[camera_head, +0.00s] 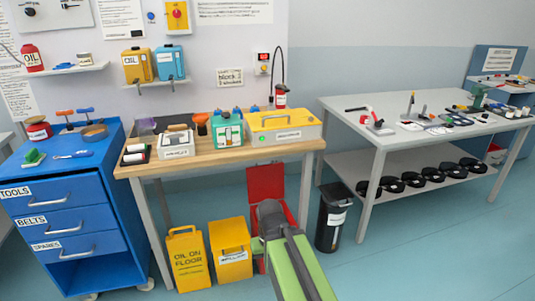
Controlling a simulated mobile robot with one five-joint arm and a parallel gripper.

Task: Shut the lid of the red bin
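The red bin (291,208) stands on the floor in front of the wooden workbench, right of a yellow bin. Its red lid (265,182) is open, standing upright at the back. My green and grey arm reaches up from the bottom of the picture and covers much of the bin's front and opening. The dark grey end of my arm, with my gripper (268,209), shows in front of the lid's lower part. Its fingers cannot be made out, and I cannot tell whether it touches the lid.
The workbench (222,157) overhangs behind. A grey table (345,112) is at right, with open floor before it.

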